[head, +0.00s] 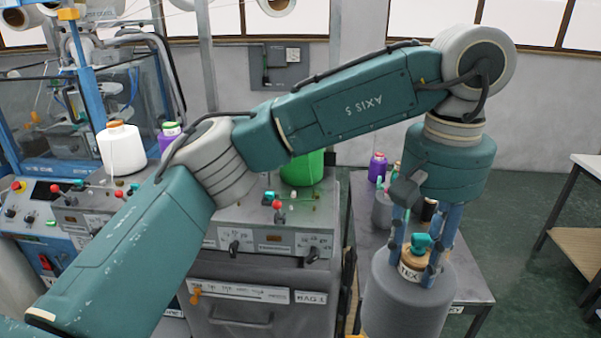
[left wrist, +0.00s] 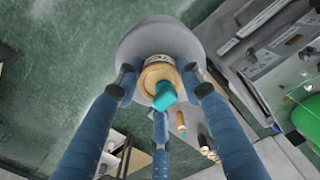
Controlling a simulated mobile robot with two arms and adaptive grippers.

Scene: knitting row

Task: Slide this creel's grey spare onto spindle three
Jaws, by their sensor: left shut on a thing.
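The grey spool (head: 405,300) is at the lower right of the head view, upright, with a tan collar lettered "TEX" and a teal tip. My left gripper (head: 418,268) has its blue fingers shut around the spool's collar from above. In the left wrist view the fingers close round the collar and teal tip, with the grey body (left wrist: 150,45) beyond. The spool's bottom is cut off in the head view. A white cone (head: 122,150), a purple cone (head: 169,135) and a green cone (head: 302,168) stand on the machine. I cannot make out spindle three; my arm covers part of the row.
A side table (head: 470,285) behind the grey spool carries a purple cone (head: 377,167) and other spools. Levers with red knobs (head: 277,205) stick up on the machine front. A bench (head: 585,165) is at the far right. Green floor (head: 510,220) lies clear between.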

